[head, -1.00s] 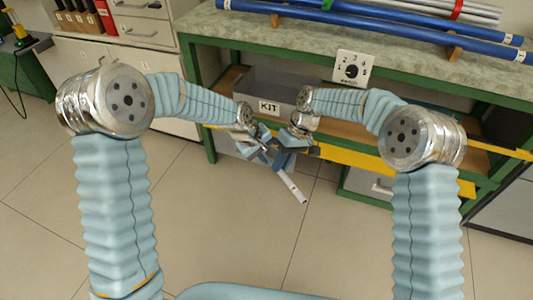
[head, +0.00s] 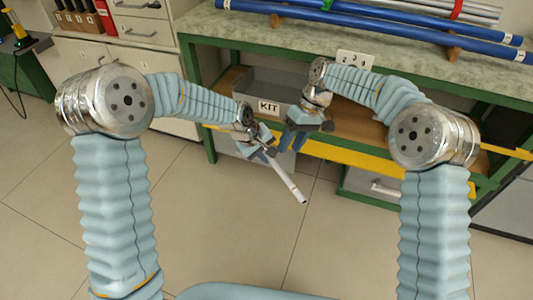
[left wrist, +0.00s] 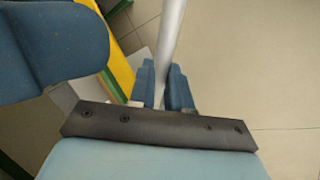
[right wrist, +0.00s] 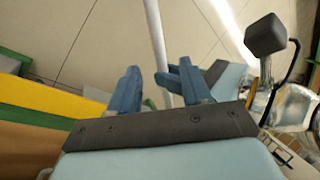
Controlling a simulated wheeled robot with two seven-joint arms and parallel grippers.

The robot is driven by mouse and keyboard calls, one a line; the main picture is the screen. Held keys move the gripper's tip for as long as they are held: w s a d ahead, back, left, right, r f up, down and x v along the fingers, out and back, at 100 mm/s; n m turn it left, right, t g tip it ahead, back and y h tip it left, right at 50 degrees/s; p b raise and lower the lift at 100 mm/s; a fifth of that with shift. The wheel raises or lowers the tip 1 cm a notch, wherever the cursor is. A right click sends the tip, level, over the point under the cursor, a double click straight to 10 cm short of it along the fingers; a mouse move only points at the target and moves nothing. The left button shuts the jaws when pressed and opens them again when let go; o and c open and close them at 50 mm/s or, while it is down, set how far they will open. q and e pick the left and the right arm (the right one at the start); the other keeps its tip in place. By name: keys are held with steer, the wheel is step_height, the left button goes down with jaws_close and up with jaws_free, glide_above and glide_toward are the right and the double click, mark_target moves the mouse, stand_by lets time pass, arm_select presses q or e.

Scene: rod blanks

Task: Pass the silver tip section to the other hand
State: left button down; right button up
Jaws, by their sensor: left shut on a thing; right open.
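The silver tip section (head: 290,182) is a slim pale rod. It slants down and to the right from my left gripper (head: 269,154), which is shut on its upper end. In the left wrist view the rod (left wrist: 171,40) runs up from between the blue fingers. My right gripper (head: 291,141) is just right of and above the left one, pointing down, open and empty. In the right wrist view its fingers (right wrist: 157,88) are spread, and the rod (right wrist: 156,40) shows in line with the gap between them. The rod's gripped end is hidden by the left fingers.
A grey KIT box (head: 266,92) stands on the shelf of the green-framed workbench (head: 345,45) behind the grippers. Blue tubes (head: 370,24) lie on the bench top. A yellow rail (head: 345,153) runs along the shelf front. The floor below the rod is clear.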

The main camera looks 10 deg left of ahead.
steer(key=v, duration=0.4)
steer(key=s+d+f+m+t, duration=0.1)
steer(key=s+d+f+m, duration=0.2)
steer(key=f, duration=0.9)
steer(key=s+d+f+m+t, duration=0.15)
steer(key=s+f, duration=0.25)
steer(key=f, duration=0.7)
steer(key=s+d+f+m, duration=0.2)
steer(key=s+d+f, duration=0.1)
steer(key=s, duration=0.6)
steer(key=s+d+f+m+t, duration=0.1)
steer(key=s+d+f+m, duration=0.2)
steer(key=s, duration=0.7)
step_height(320, 180, down, 2)
steer(key=shift+d+f, duration=0.2)
steer(key=shift+d, duration=0.25)
steer(key=shift+t, duration=0.25)
